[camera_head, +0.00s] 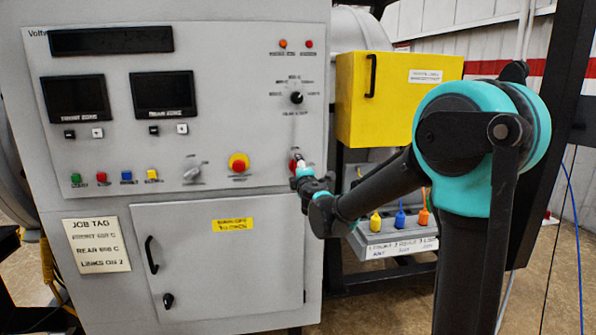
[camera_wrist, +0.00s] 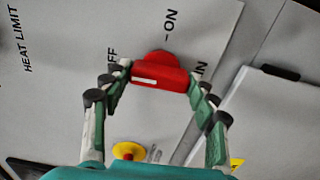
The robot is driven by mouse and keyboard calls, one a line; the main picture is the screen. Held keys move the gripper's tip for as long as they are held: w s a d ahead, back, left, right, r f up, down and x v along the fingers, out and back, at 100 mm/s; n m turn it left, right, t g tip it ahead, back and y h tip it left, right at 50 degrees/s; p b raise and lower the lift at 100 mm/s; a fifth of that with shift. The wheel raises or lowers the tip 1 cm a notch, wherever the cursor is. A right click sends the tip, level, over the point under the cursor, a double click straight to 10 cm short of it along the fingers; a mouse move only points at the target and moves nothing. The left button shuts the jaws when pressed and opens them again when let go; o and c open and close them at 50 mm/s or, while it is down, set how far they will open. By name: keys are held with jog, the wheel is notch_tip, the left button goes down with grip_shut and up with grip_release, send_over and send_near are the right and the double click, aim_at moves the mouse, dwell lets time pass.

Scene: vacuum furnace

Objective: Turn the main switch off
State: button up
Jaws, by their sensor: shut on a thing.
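The main switch is a red rotary handle (camera_wrist: 160,76) on the grey panel, seen close up in the wrist view. Its bar lies across that picture, and its white mark is on the end toward the partly hidden OFF lettering. The ON label is above the handle, to the right. My gripper (camera_wrist: 157,88) has a finger at each end of the bar and is shut on it. In the head view the red switch (camera_head: 293,164) is mostly hidden behind my gripper (camera_head: 302,168), at the panel's lower right.
A red-and-yellow emergency button (camera_head: 239,163) is just left of my gripper. A grey selector (camera_head: 192,172) and several coloured buttons are farther left. A cabinet door (camera_head: 222,265) with black handles is below. A yellow box (camera_head: 395,100) and a tagged tray (camera_head: 392,240) stand right.

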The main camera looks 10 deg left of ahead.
jog(key=o, duration=1.2)
jog(key=shift+c, duration=0.2)
jog(key=shift+s, duration=0.1)
jog(key=v, duration=1.2)
